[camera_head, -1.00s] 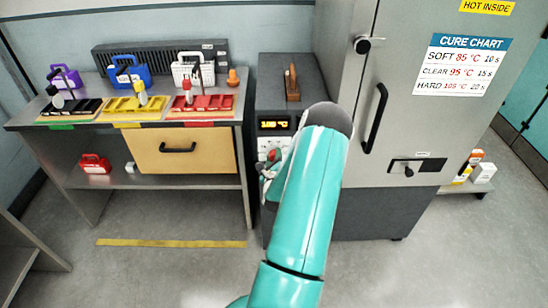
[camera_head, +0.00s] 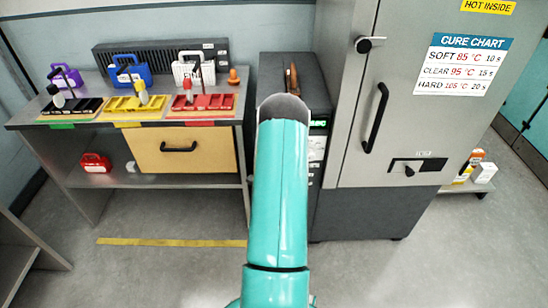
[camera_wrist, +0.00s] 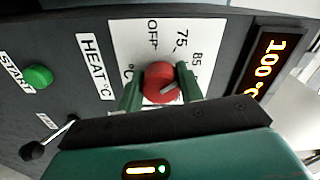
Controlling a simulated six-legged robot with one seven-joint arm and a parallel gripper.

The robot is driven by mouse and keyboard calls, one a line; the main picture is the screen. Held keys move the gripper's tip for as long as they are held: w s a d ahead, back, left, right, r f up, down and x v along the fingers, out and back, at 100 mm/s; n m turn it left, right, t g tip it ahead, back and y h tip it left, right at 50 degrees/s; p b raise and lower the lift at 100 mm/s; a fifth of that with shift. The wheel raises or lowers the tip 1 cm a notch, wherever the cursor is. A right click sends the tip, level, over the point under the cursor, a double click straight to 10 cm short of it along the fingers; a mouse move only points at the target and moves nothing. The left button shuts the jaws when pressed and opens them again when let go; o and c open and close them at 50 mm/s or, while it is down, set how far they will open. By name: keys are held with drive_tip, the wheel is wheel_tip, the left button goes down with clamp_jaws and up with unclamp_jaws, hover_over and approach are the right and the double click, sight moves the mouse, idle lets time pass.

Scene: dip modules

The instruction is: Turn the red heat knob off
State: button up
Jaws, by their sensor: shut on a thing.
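The red heat knob (camera_wrist: 157,77) sits on a white dial plate in the wrist view. The dial marks OFF, 75 and 85 show above it, turned sideways; the rest of the dial is covered. A pale pointer mark shows on the knob's lower right. My gripper (camera_wrist: 159,88) has one green finger on each side of the knob and is shut on it. The amber display (camera_wrist: 272,60) beside it reads 100 °C. In the head view, my teal arm hides the knob and my gripper.
A green START button (camera_wrist: 37,77) and a small black-tipped lever (camera_wrist: 48,139) lie left of the dial. The grey cabinet (camera_head: 385,100) stands right of the heat unit. The workbench (camera_head: 25,118) with coloured trays is to the left.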

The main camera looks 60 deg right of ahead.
drive_tip(key=n, duration=0.6)
drive_tip(key=shift+s+f, duration=0.1)
drive_tip(key=shift+f, duration=0.05)
drive_tip(key=n, duration=0.6)
drive_tip(key=shift+s, duration=0.1)
drive_tip(key=shift+n, duration=0.3)
drive_tip(key=o, duration=1)
drive_tip(key=v, duration=1.3)
drive_tip(key=shift+a, duration=0.35)
drive_tip(key=shift+s, duration=0.15)
